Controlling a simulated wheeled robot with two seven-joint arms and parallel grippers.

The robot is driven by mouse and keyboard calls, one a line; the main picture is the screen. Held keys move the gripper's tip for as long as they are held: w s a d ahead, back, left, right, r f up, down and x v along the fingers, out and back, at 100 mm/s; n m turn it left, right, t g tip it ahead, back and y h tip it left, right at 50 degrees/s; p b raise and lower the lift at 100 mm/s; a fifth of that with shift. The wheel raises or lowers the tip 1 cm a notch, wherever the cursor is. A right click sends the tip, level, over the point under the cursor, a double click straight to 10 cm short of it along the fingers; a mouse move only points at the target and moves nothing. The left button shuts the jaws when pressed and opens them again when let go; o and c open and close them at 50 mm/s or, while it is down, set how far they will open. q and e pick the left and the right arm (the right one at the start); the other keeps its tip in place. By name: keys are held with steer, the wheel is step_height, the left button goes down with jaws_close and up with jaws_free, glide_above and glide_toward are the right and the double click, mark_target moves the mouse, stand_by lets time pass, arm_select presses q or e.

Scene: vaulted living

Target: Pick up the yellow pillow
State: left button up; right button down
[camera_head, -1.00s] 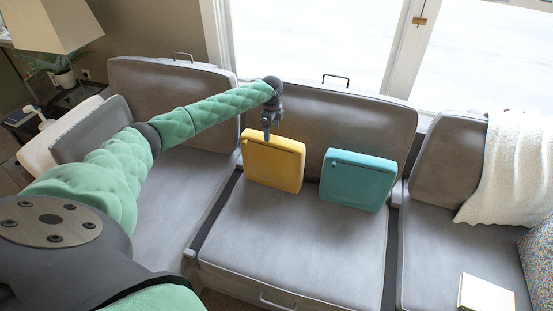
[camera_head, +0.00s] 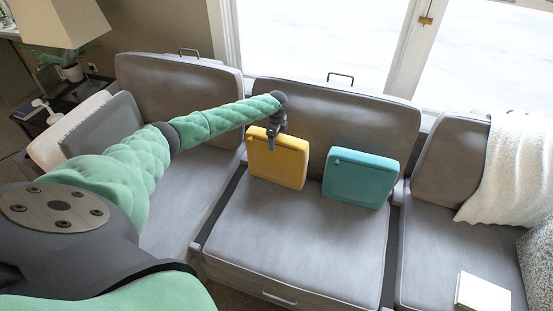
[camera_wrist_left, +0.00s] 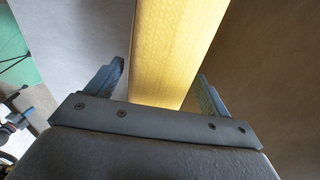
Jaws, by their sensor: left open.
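The yellow pillow (camera_head: 277,160) leans upright against the backrest of the middle sofa seat. My left gripper (camera_head: 271,143) is at its top edge in the head view. In the left wrist view the pillow's top edge (camera_wrist_left: 176,50) runs between the two open fingers (camera_wrist_left: 158,88), with a gap on each side. The pillow still rests on the seat. My right gripper is not in view.
A teal pillow (camera_head: 359,178) leans beside the yellow one on the right. The grey middle seat (camera_head: 290,235) is clear in front. A white throw (camera_head: 510,165) and a book (camera_head: 483,293) lie on the right seat. A lamp (camera_head: 58,22) stands at the far left.

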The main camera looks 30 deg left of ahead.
arm_select(q)
steer(key=c, duration=1.6)
jaws_close()
steer(key=shift+r, duration=0.1)
